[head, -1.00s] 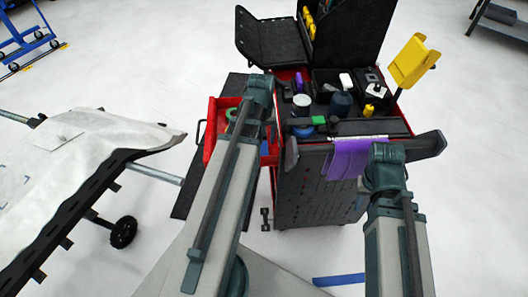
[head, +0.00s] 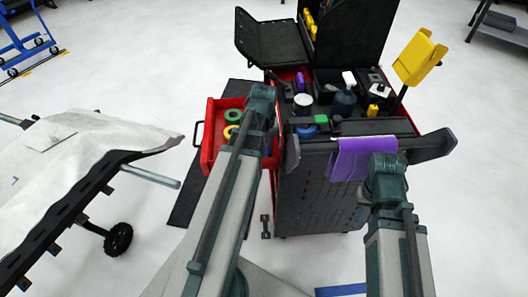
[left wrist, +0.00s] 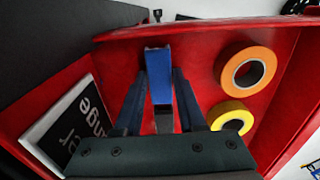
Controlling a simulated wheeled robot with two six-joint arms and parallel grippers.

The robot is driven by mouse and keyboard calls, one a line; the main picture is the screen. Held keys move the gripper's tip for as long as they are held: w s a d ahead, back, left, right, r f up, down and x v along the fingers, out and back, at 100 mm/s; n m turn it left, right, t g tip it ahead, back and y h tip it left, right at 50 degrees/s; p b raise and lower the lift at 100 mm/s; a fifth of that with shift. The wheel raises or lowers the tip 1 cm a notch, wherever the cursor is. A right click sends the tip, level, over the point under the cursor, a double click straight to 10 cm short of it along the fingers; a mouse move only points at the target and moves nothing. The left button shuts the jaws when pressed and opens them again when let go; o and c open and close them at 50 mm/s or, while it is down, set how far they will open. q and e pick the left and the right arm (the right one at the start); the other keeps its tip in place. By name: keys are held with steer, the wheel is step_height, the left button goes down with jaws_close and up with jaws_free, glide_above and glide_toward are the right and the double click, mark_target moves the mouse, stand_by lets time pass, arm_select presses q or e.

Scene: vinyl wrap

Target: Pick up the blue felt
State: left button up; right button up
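The blue felt (left wrist: 159,78) is a narrow blue block in the red drawer, seen in the left wrist view. My left gripper (left wrist: 161,72) is down over it, with one dark finger on each side. The fingers look apart around the blue piece, and I see no clear grip. In the head view, my left arm's wrist (head: 262,97) is above the drawer and hides the blue piece. My right gripper (head: 370,182) is in front of the cart by the purple cloth (head: 350,158). Its fingers are hidden behind the wrist.
The red drawer (head: 209,128) also holds an orange roll (left wrist: 228,69), a yellow roll (left wrist: 219,111) and a dark box with white lettering (left wrist: 70,128). The black cart (head: 315,195) carries bottles and tools. A white-covered frame (head: 80,150) stands at left.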

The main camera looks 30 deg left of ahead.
arm_select(q)
jaws_close()
steer(key=shift+r, duration=0.1)
steer(key=shift+r+p, duration=0.6)
steer(key=shift+p, duration=0.1)
step_height(320, 180, up, 3)
steer(key=p, duration=0.3)
steer(key=w+a, duration=0.1)
steer(key=a, duration=0.3)
steer(key=w+a, duration=0.2)
steer(key=a, duration=0.3)
steer(key=w+a, duration=0.1)
steer(key=a, duration=0.4)
steer(key=shift+w+r, duration=0.25)
steer(key=shift+w+a+p, duration=0.15)
steer(key=shift+a+p, duration=0.15)
steer(key=shift+a, duration=0.35)
steer(key=shift+r, duration=0.1)
